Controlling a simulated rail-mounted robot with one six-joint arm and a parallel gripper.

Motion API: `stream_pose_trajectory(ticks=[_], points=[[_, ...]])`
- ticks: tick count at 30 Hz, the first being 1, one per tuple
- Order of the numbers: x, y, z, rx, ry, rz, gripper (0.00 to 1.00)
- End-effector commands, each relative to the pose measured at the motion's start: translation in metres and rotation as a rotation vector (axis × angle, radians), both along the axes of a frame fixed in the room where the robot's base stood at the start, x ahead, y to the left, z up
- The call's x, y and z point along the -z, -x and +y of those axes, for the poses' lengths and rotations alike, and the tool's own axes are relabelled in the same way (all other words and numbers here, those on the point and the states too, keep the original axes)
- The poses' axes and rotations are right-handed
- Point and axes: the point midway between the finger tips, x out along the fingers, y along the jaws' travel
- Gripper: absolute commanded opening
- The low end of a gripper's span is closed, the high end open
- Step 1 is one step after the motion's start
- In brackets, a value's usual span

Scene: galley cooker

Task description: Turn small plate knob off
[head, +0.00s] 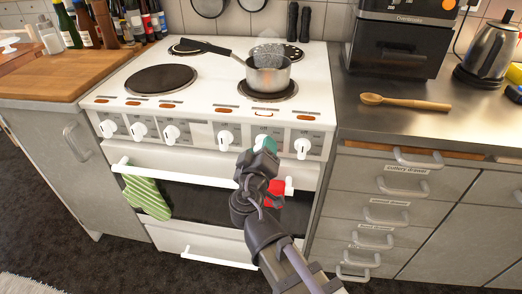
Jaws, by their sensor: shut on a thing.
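The white cooker (210,105) has a row of white knobs along its front panel. My gripper (264,146) is at the second knob from the right (262,137), shut on it; the fingers and wrist hide most of that knob. How far it is turned cannot be seen. The knob to its left (225,138) and the rightmost knob (302,147) are clear of the gripper. The panel labels are too small to read, so I cannot tell by label which knob is the small plate's.
A saucepan (268,78) stands on the front right plate. The oven handle (190,176) runs below my gripper, with a green striped cloth (147,197) and a red cloth (275,191) on it. A wooden spoon (405,102) lies on the right counter.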

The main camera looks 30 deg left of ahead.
Motion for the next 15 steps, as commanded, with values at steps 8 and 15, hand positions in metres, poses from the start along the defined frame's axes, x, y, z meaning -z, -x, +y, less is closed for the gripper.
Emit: stream_pose_trajectory(ticks=[8,15], points=[[0.0000,0.0001,0.0000,0.000,0.078,-0.036,0.29],[0.0000,0.0001,0.0000,0.000,0.235,-0.108,0.29]])
